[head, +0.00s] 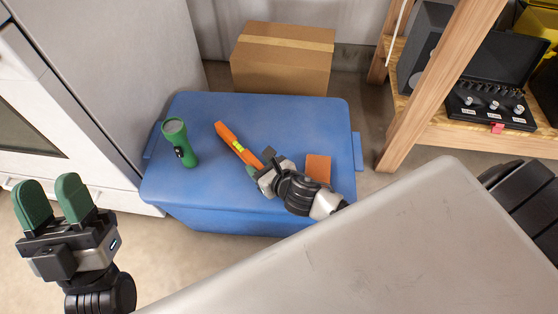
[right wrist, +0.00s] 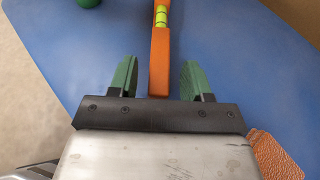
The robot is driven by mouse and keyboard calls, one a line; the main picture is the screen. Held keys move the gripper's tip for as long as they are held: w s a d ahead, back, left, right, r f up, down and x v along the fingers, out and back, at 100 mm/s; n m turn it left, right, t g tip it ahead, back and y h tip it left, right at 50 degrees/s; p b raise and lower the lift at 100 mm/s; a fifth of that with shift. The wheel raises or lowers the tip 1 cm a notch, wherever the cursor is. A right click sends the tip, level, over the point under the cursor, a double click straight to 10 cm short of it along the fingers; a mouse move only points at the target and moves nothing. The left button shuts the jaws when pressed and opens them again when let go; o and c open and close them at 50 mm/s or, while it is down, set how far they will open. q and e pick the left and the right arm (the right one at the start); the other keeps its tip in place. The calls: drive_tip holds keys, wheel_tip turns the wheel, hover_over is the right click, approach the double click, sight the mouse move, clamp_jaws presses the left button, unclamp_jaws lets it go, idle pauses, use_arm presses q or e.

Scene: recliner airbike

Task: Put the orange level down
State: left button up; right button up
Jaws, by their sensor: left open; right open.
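The orange level (head: 236,143) with its yellow-green vial lies on the blue lid of a storage bin (head: 270,115). In the right wrist view the level's near end (right wrist: 160,65) sits between my right gripper's (right wrist: 160,82) two green fingers, with a gap on each side. The right gripper (head: 258,168) is open at the level's near end; its fingers are mostly hidden in the head view. My left gripper (head: 54,200) is open and empty, away from the bin at the left.
An orange-brown block (head: 318,168) lies right of my right gripper. A cardboard box (head: 284,58) is behind the bin. A wooden shelf (head: 440,85) holds an open black tool case (head: 494,90).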

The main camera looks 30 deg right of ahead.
drive_tip(key=p+v, duration=0.2)
drive_tip(key=v, duration=0.6)
drive_tip(key=shift+s+r, duration=0.1)
drive_tip(key=shift+s, duration=0.05)
drive_tip(key=shift+s+d+r, duration=0.1)
drive_tip(key=shift+s+r, duration=0.1)
drive_tip(key=shift+s, duration=0.3)
drive_tip(key=shift+s+r+m, duration=0.1)
drive_tip(key=shift+r+m, duration=0.15)
drive_tip(key=shift+m, duration=0.05)
use_arm(q)
drive_tip(key=w+f+g+y, duration=0.2)
drive_tip(key=w+f+g, duration=0.2)
drive_tip(key=f+g, duration=0.2)
drive_tip(key=shift+w+f+g+y, duration=0.15)
drive_tip(key=shift+w+g+y, duration=0.25)
drive_tip(key=shift+g, duration=0.1)
use_arm(e)
drive_tip(key=a+r+m+t+y, duration=0.1)
drive_tip(key=r+m+t, duration=0.2)
drive_tip(key=r+m, duration=0.9)
drive_tip(key=a+r+m+t, duration=0.2)
drive_tip(key=r+m+t, duration=0.2)
drive_tip(key=r+m, duration=0.8)
drive_tip(key=m, duration=1.1)
drive_tip(key=shift+w+r+y, duration=0.35)
drive_tip(key=shift+w+y, duration=0.05)
